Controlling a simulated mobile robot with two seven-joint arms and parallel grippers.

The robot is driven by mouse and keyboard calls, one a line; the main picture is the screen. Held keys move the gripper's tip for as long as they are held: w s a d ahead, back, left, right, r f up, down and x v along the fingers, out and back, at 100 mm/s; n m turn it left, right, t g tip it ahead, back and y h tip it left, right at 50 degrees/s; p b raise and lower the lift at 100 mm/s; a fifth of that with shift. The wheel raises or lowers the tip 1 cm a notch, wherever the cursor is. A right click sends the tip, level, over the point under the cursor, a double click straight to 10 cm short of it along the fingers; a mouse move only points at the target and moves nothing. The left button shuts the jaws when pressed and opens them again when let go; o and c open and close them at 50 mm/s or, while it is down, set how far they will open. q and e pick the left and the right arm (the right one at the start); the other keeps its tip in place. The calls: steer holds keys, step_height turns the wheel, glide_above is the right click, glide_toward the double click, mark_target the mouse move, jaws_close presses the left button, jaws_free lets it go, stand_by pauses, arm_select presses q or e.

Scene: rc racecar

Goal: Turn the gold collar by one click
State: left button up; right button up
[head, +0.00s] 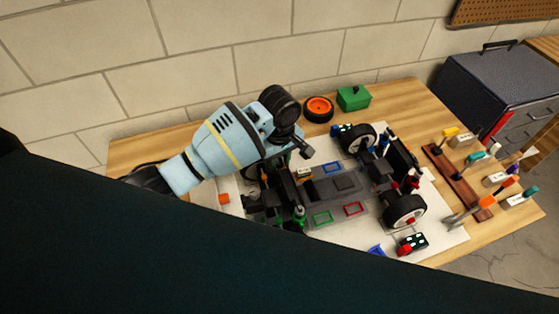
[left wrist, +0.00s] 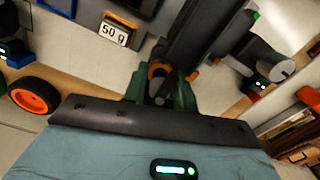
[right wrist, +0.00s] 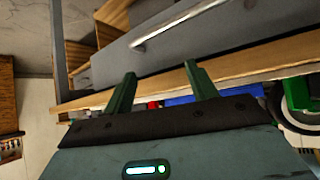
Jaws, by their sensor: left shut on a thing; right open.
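The RC car chassis (head: 345,190) lies on a pale mat on the wooden bench. Its dark plates also show in the left wrist view (left wrist: 205,35). My left gripper (left wrist: 160,85) is over the car's left end, its dark green fingers shut on the gold collar (left wrist: 158,68). The collar shows as an orange-gold ring between the fingertips; much of it is hidden. In the head view my left arm hides that corner of the car. My right gripper (right wrist: 162,78) is open and empty, with a drawer cabinet and the bench edge beyond its fingers.
Green (head: 299,214), red (head: 412,181) and blue (head: 383,143) shock parts stand on the car. An orange-rimmed wheel (head: 318,108) and a green box (head: 353,97) lie behind it. A wooden rack (head: 458,180) of tools is at the right, near the drawer cabinet (head: 490,85).

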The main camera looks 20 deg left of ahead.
arm_select(q)
steer(key=shift+m, duration=2.4)
steer(key=shift+c, duration=0.4)
steer(key=o, duration=1)
step_height(320, 180, up, 8)
steer(key=shift+f, duration=0.1)
steer(key=shift+s, duration=0.1)
